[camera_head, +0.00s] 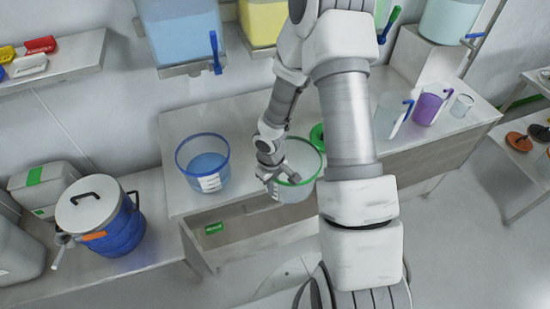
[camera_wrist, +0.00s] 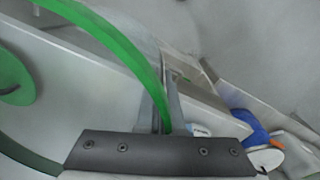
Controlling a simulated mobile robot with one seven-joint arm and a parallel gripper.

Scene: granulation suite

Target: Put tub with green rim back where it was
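The tub with green rim (camera_head: 296,190) is a clear round tub near the front edge of the middle bench, partly hidden behind my arm. I cannot tell whether its base touches the bench. My gripper (camera_head: 272,179) is at the left side of its rim. In the wrist view the green rim (camera_wrist: 138,48) curves down to the close-set fingers of my gripper (camera_wrist: 162,100), which appear shut on the tub's wall and rim. A green round piece (camera_head: 317,135) lies on the bench behind the tub, and it also shows in the wrist view (camera_wrist: 14,82).
A blue-rimmed tub (camera_head: 203,165) with blue contents stands left of the green-rimmed one on the bench (camera_head: 185,205). A blue drum (camera_head: 115,232) stands on the left bench. Clear and purple jugs (camera_head: 427,108) stand at the right. Large bins hang above.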

